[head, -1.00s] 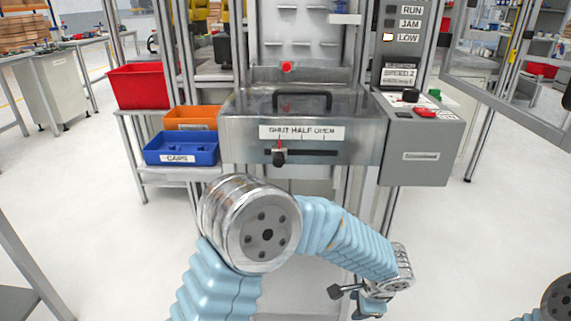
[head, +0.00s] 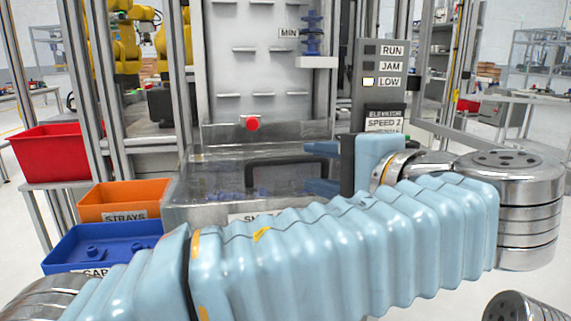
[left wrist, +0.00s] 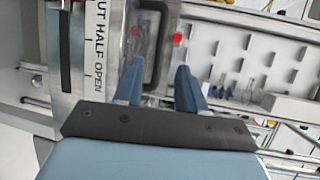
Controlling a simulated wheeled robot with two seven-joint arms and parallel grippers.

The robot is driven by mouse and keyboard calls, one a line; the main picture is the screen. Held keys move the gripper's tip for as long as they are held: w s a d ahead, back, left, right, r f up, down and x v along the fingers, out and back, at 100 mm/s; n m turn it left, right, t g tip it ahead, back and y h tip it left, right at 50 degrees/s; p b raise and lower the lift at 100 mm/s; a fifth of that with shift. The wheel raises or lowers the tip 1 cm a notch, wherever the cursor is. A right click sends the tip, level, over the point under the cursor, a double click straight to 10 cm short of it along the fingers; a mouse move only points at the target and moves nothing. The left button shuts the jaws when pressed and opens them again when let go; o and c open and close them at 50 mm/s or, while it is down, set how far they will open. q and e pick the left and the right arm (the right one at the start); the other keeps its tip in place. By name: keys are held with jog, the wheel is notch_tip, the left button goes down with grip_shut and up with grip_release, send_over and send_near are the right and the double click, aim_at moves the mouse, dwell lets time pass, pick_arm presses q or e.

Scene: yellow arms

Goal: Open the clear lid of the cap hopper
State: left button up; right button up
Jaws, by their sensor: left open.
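The cap hopper's clear lid (head: 215,183) lies closed across the hopper top, with a black arched handle (head: 248,178). Small blue caps show dimly through it. My left gripper (head: 312,168) is open at the handle's right end, its fingers pointing left. In the left wrist view the handle (left wrist: 163,30) shows between and ahead of the two blue fingertips (left wrist: 160,66); I cannot tell whether they touch it. The SHUT HALF OPEN label (left wrist: 97,45) shows beside the lid there. My left arm hides the hopper's front in the head view. My right gripper is not in view.
A blue caps bin (head: 95,250), an orange strays bin (head: 125,198) and a red bin (head: 50,152) stand left of the hopper. A red knob (head: 252,124) is behind the lid. A panel with a lit LOW lamp (head: 369,81) stands behind my left wrist.

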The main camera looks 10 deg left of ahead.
aim_at(291, 161)
pick_arm(q)
jog(key=x, duration=0.8)
jog(key=shift+w, duration=0.1)
grip_shut()
